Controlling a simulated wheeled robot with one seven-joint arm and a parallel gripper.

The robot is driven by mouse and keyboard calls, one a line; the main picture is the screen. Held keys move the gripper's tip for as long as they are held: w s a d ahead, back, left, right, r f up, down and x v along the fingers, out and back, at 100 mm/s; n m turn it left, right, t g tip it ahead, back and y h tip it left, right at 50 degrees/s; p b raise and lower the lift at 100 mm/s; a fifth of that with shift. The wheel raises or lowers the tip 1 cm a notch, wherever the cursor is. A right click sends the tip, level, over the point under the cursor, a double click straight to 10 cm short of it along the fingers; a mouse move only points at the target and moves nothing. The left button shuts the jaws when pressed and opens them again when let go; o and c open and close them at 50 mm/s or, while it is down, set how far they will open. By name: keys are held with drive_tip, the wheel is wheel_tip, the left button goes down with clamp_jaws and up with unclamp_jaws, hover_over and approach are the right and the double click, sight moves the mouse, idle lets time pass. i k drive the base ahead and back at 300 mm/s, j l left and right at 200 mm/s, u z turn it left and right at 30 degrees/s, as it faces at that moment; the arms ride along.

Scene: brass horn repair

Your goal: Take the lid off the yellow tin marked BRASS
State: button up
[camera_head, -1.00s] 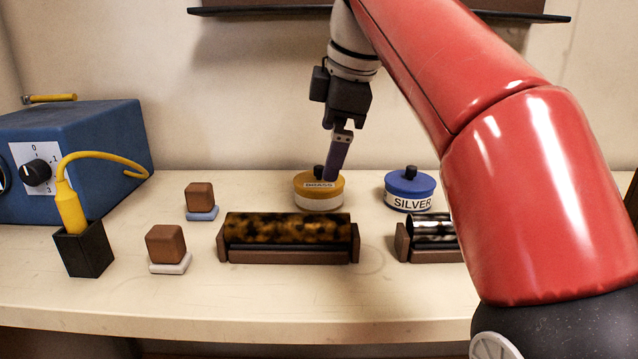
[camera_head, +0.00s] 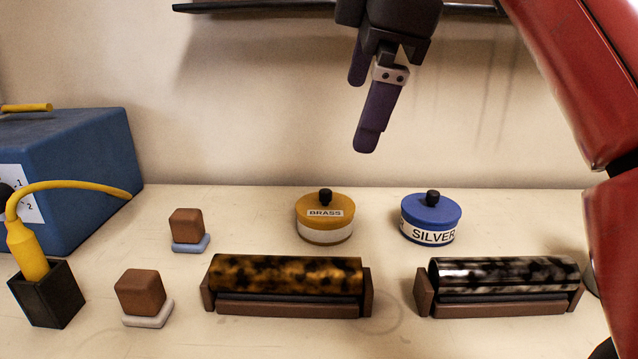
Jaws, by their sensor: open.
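The yellow tin marked BRASS (camera_head: 325,230) stands upright on the bench. Its yellow lid (camera_head: 317,203) with a black knob (camera_head: 325,196) sits on top of it. My gripper (camera_head: 362,112) is open and empty, with dark purple fingers. It is above and slightly to the right of the tin in the picture, clear of the lid and knob.
A blue tin marked SILVER (camera_head: 431,221) stands to the right. A tarnished brass tube (camera_head: 285,274) and a silvery tube (camera_head: 505,274) lie in cradles in front. Brown blocks on pads (camera_head: 186,225), a black holder (camera_head: 48,295) and a blue box (camera_head: 85,160) are left.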

sight(324, 206)
drive_tip(key=k, duration=1)
